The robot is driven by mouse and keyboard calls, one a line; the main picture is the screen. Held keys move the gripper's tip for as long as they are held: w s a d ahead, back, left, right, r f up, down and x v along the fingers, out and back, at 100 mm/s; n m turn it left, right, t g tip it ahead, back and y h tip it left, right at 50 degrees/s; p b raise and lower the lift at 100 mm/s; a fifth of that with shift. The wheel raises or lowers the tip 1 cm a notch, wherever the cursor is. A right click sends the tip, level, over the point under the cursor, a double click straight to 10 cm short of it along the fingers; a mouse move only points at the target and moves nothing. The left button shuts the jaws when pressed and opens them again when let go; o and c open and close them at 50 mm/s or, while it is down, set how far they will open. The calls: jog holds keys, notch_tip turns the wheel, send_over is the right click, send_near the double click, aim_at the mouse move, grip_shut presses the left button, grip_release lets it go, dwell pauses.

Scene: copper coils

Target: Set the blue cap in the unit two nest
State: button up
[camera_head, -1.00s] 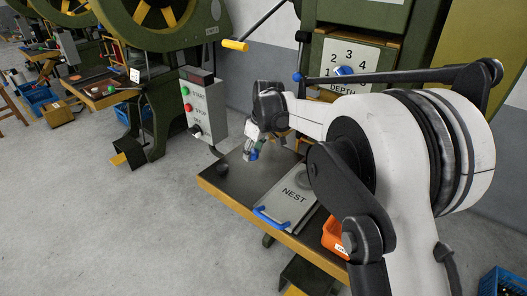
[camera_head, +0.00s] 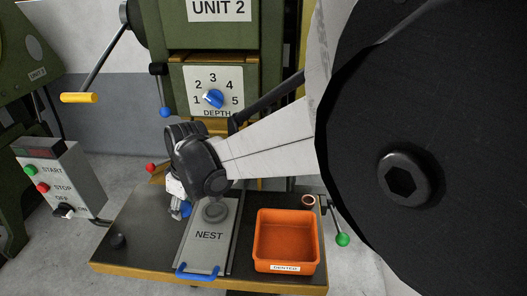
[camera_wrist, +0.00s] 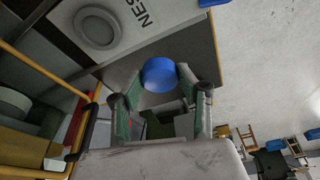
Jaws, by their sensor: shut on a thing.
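My gripper (camera_head: 180,205) hangs at the left edge of the nest plate in the head view. In the wrist view my gripper (camera_wrist: 165,100) is shut on the blue cap (camera_wrist: 159,73), a round blue disc between the fingertips. In the head view only a little of the blue cap (camera_head: 187,210) shows beside the fingers. The grey nest plate (camera_head: 203,256), marked NEST, has a blue handle at its front and a round recess. The nest's round recess (camera_wrist: 98,27) is empty in the wrist view, apart from the cap. The machine above carries a UNIT 2 sign (camera_head: 219,9).
An orange bin (camera_head: 287,236) labelled DENTED stands right of the nest plate. A copper ring (camera_head: 308,201) lies behind it, near a green-knobbed lever (camera_head: 342,239). A black knob (camera_head: 118,241) is at the table's left. A control box (camera_head: 62,180) stands farther left.

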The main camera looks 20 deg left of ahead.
jog(key=shift+s+d+r, duration=0.15)
jog(key=shift+s+d, duration=0.2)
jog(key=shift+s, duration=0.05)
jog(key=shift+w+d, duration=0.15)
jog(key=shift+w, duration=0.05)
send_over(214, 211)
jog(key=f, duration=0.7)
jog(key=shift+d+b, duration=0.25)
jog(key=shift+b, duration=0.15)
notch_tip(214, 211, down, 4)
jog(key=shift+f, duration=0.1)
jog(key=shift+b, duration=0.3)
jog(key=shift+f+b, duration=0.3)
jog(key=shift+b, duration=0.05)
jog(key=shift+s+d+f, duration=0.1)
